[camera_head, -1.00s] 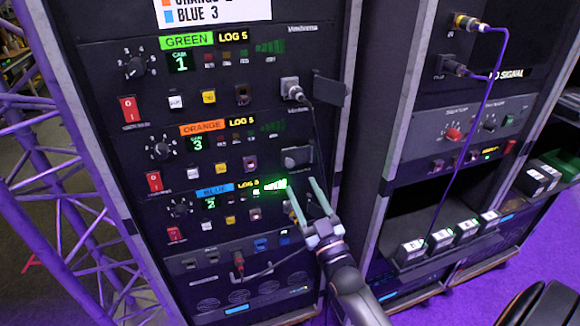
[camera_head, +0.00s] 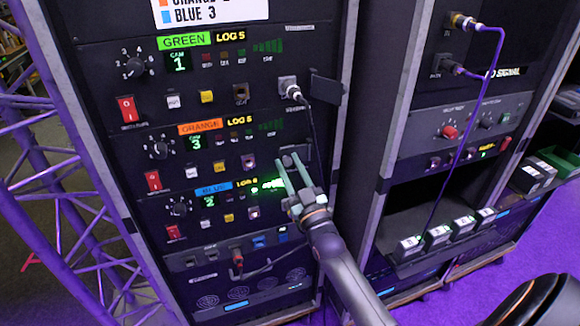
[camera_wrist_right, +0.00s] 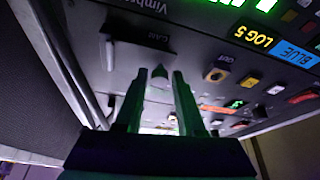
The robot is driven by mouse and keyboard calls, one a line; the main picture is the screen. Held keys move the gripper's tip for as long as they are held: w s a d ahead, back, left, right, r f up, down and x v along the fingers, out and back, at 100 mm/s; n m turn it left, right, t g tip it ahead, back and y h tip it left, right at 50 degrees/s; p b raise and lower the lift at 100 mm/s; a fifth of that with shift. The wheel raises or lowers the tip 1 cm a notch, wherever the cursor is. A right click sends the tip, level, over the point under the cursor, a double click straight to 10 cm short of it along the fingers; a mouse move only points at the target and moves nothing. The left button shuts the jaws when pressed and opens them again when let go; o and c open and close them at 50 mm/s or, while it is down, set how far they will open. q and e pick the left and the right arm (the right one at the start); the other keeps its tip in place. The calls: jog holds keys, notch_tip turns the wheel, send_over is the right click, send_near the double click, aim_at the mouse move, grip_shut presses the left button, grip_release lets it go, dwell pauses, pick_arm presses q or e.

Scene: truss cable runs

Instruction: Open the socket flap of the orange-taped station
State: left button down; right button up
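The orange-taped station is the row with the orange label (camera_head: 200,127) on the left rack, in the head view. Its grey socket flap (camera_head: 301,148) is at the row's right end, mostly hidden behind my right gripper's fingers; the visible part looks closed. My right gripper (camera_head: 289,160) has its two pale fingers apart, at or just in front of the flap; contact cannot be told. In the right wrist view, the fingers (camera_wrist_right: 157,80) are apart with nothing clearly held between them. A dark bar (camera_wrist_right: 138,38) on the panel lies just beyond them. My left gripper is not in view.
The green-labelled row (camera_head: 185,40) above has a plugged cable (camera_head: 291,90) and an opened flap (camera_head: 327,88). The blue-labelled row (camera_head: 213,189) is below, its socket hidden by my gripper. A second rack stands right; a purple truss (camera_head: 60,180) stands left.

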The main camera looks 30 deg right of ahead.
grip_shut()
dwell(1.0)
